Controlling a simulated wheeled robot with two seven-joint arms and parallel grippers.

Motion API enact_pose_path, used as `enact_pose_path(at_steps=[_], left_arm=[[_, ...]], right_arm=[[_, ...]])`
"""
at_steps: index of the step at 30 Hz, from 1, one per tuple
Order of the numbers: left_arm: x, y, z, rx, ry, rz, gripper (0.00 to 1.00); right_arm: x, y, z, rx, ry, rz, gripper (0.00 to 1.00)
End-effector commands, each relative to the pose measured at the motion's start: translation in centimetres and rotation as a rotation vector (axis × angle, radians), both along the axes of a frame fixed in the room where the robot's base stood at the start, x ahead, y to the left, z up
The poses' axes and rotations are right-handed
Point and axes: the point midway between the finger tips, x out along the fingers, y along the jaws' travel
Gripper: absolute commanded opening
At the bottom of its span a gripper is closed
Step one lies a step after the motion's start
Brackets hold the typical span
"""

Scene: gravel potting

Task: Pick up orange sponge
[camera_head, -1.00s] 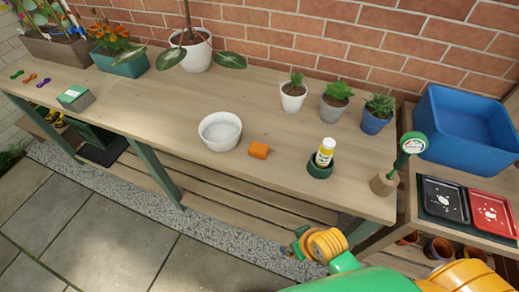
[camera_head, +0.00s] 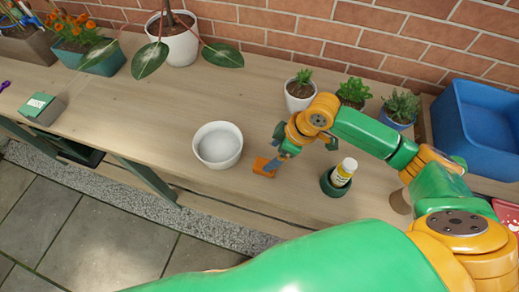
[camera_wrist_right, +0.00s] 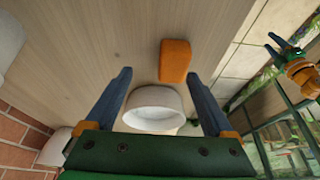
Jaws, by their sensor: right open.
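The orange sponge (camera_head: 265,167) lies on the wooden bench, right of the white bowl (camera_head: 221,161). My right gripper (camera_head: 277,148) is over the bench beside the sponge, its blue fingers apart and empty. In the right wrist view the sponge (camera_wrist_right: 175,61) lies beyond the open fingers (camera_wrist_right: 160,78), nearer the right finger, not between the tips. The white bowl (camera_wrist_right: 153,120) shows between the fingers there.
Small potted plants (camera_head: 300,95) stand behind my right arm. A blue bin (camera_head: 478,135) is at the far right.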

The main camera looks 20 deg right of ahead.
Motion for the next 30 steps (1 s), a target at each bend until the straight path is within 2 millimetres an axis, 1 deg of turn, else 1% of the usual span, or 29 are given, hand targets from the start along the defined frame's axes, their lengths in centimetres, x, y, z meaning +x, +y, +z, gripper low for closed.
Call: enact_pose_path(at_steps=[5,6,9,15,16,25,26,30], left_arm=[[-1.1,0.1,0.7,0.002,0.022,0.0,0.5],[-1.3,0.1,0.5,0.002,0.026,0.0,0.5],[-1.5,0.1,0.4,0.002,0.029,-0.001,0.5],[-0.8,0.0,0.4,0.001,0.016,0.0,0.5],[-0.7,0.0,0.4,0.001,0.014,0.0,0.5],[-0.6,0.0,0.4,0.001,0.012,0.0,0.5],[-0.6,0.0,0.4,0.001,0.012,0.0,0.5],[-0.6,0.0,0.4,0.001,0.012,0.0,0.5]], right_arm=[[0.8,1.9,-2.6,0.003,0.003,0.001,0.88],[1.0,2.1,-3.5,0.001,0.002,0.0,0.88],[1.2,2.4,-4.7,-0.001,0.001,0.0,0.88],[1.3,2.5,-4.9,-0.001,-0.003,0.001,0.88],[1.3,2.5,-4.9,-0.001,-0.003,0.001,0.85],[1.3,2.5,-4.8,0.0,-0.002,0.001,0.04],[1.3,2.5,-4.8,0.0,-0.002,0.001,0.0],[1.3,2.5,-4.8,0.0,-0.002,0.001,0.0]])
